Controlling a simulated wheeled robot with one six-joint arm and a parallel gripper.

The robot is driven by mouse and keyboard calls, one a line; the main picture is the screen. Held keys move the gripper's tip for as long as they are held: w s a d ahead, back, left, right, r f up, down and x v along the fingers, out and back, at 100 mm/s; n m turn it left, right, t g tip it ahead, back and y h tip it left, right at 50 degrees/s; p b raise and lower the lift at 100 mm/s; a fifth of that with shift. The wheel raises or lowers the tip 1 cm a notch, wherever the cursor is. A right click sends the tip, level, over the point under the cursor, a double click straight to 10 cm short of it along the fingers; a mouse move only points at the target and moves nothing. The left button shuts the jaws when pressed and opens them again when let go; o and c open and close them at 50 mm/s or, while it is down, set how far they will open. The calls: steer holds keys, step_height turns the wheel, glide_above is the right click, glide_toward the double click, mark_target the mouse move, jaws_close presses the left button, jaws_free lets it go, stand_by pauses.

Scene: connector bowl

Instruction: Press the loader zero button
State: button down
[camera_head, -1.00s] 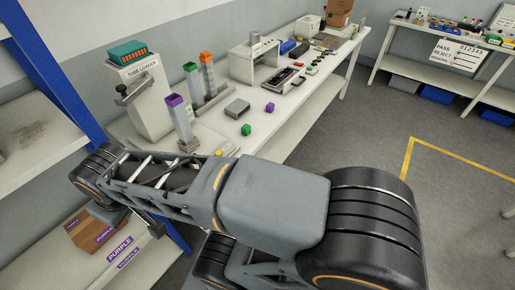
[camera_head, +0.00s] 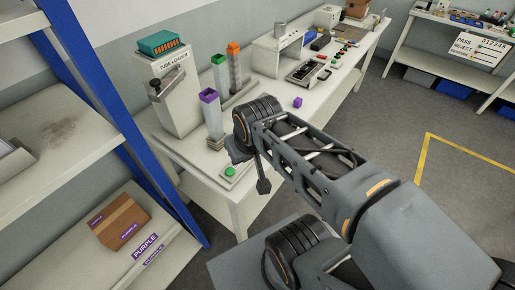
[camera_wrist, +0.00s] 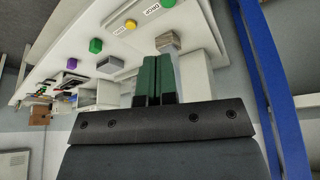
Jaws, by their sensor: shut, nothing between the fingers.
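In the head view the green button (camera_head: 230,172) is on a plate at the bench's near end; the yellow one is hidden there. The tube loader (camera_head: 175,98), a pale box with a teal rack on top, stands behind. My gripper (camera_wrist: 157,60) is shut and empty, its green fingers apart from both buttons. My arm hides it in the head view.
A tube with a purple top (camera_head: 211,118) stands between the loader and my arm. Green-topped (camera_head: 219,75) and orange-topped (camera_head: 234,68) tubes stand behind. A green cube (camera_wrist: 95,45) and purple cube (camera_wrist: 74,63) lie farther along. A blue shelf post (camera_head: 110,105) is at left.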

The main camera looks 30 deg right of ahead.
steer(key=w+d+f+m+y, duration=0.4)
steer(key=w+m, duration=0.3)
steer(key=w+d+f+m+y, duration=0.4)
steer(key=w+d+m, duration=0.1)
steer(key=w, duration=0.3)
steer(key=shift+w+d+f+m+g, duration=0.2)
steer(key=shift+w+f+m+g, duration=0.1)
steer(key=shift+m, duration=0.6)
steer(key=shift+f, duration=0.1)
step_height(320, 180, down, 9)
steer(key=b, duration=0.6)
steer(key=shift+r, duration=0.2)
steer(key=shift+f, duration=0.1)
stand_by(0.9)
steer(key=shift+f+b, duration=0.3)
steer(key=shift+b, duration=0.2)
